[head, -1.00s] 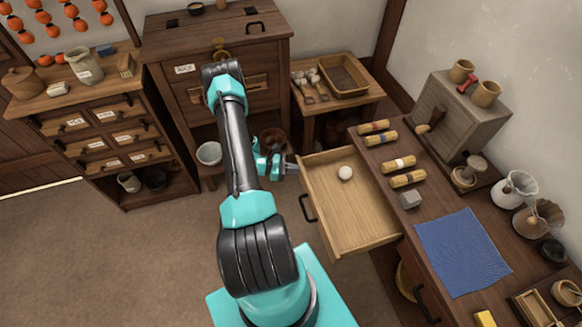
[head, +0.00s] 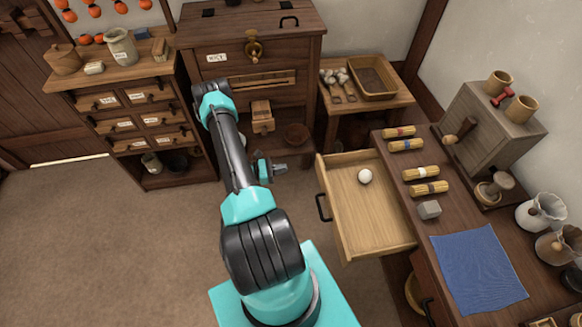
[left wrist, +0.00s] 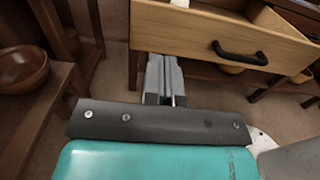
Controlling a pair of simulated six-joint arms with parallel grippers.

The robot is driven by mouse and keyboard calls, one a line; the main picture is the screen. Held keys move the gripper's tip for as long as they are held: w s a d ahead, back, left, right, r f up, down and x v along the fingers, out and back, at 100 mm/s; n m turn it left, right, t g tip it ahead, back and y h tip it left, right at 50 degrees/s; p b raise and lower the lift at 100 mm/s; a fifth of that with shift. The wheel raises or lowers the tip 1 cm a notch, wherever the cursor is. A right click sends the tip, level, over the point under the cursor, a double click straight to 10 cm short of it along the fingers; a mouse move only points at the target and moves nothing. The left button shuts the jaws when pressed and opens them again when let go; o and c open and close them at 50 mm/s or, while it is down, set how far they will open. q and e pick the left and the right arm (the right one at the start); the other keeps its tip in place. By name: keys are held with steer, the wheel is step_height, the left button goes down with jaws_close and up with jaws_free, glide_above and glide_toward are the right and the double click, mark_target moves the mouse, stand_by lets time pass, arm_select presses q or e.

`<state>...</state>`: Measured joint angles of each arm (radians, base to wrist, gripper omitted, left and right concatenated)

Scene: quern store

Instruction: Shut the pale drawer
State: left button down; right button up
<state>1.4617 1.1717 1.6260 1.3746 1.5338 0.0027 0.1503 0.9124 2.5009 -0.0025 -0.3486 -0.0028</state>
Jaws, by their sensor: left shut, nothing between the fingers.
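The pale drawer (head: 372,224) stands pulled out to the left from the dark workbench. A white ball (head: 365,176) lies inside it. Its front panel (left wrist: 195,36) and black handle (left wrist: 240,53) show close up in the left wrist view. My left gripper (head: 284,168) is shut and empty, a short way left of the drawer front's far end, apart from it in the head view. In the left wrist view its shut fingers (left wrist: 164,72) point at the front's lower left end. My right gripper is not in view.
A low table with a tray (head: 372,78) stands behind the drawer. Open floor (head: 110,230) lies to the left.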

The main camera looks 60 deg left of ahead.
mark_target(319, 164)
arm_select(q)
steer(key=x, duration=1.2)
steer(key=shift+w+d, duration=0.15)
steer(key=shift+w, duration=0.3)
